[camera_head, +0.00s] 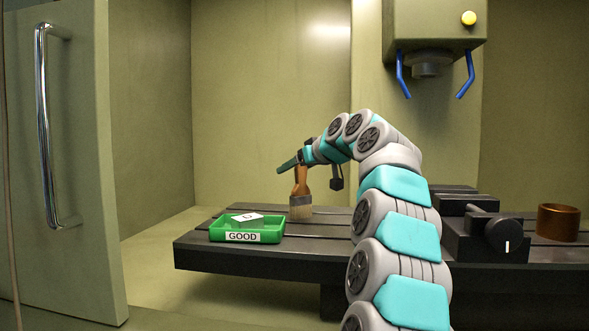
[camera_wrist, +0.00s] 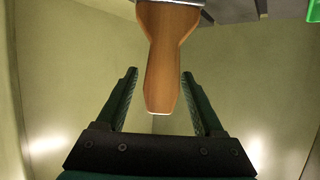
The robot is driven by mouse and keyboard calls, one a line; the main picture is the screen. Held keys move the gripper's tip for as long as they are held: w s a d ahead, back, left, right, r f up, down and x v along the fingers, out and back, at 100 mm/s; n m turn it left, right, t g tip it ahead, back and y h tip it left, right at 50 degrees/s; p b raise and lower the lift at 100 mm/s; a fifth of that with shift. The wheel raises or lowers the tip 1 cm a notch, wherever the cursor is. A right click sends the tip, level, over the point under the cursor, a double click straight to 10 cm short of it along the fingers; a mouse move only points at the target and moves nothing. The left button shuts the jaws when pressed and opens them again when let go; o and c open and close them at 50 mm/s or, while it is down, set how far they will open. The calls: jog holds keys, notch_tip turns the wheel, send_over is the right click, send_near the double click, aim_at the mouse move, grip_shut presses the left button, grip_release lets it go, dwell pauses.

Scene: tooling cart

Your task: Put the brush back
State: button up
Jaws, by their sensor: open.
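The brush (camera_head: 301,190) has an orange-brown wooden handle and pale bristles. It is upright, bristles down, at the table just right of the green bin in the head view; whether the bristles touch the table is hard to tell. In the wrist view its handle (camera_wrist: 163,60) extends down between the two fingers. My gripper (camera_head: 288,164) is at the handle's upper end, pointing left. It also shows in the wrist view (camera_wrist: 160,74), open, with a gap on each side of the handle.
A green bin (camera_head: 246,237) labelled GOOD holds a white-tagged piece. The dark slotted table (camera_head: 330,228) carries a black vise (camera_head: 487,236) and a copper-coloured ring (camera_head: 558,222) at right. A spindle head (camera_head: 434,35) with blue nozzles hangs above. An open door (camera_head: 75,120) stands at left.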

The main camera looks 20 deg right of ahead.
jog(key=b+v, duration=0.1)
jog(key=v, duration=1.1)
jog(key=shift+r, duration=0.2)
